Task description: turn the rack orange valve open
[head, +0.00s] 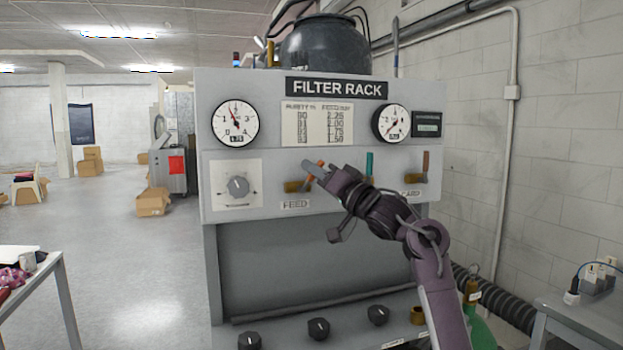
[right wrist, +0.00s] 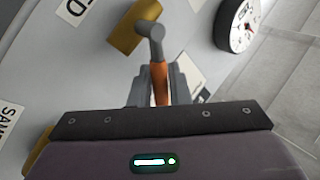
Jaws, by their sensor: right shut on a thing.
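The orange valve is the left one on the filter rack panel, above the FEED label. Its orange handle (head: 308,182) slants up and right from a brass body (head: 292,187). My right gripper (head: 315,171) reaches in from the right and is shut on this handle. In the right wrist view, the orange handle (right wrist: 160,83) lies between the two grey fingers, with its grey pivot end (right wrist: 150,30) beyond them and a brass body (right wrist: 125,30) beside it. The fingers and wrist hide part of the handle in the head view. My left gripper is not in view.
A teal-handled valve (head: 369,164) stands close to the right of my gripper, and a brown-handled valve (head: 425,164) is farther right. A grey dial (head: 237,187) is to the left. Two gauges (head: 235,123) (head: 391,123) sit above. Black knobs (head: 318,328) line the lower ledge.

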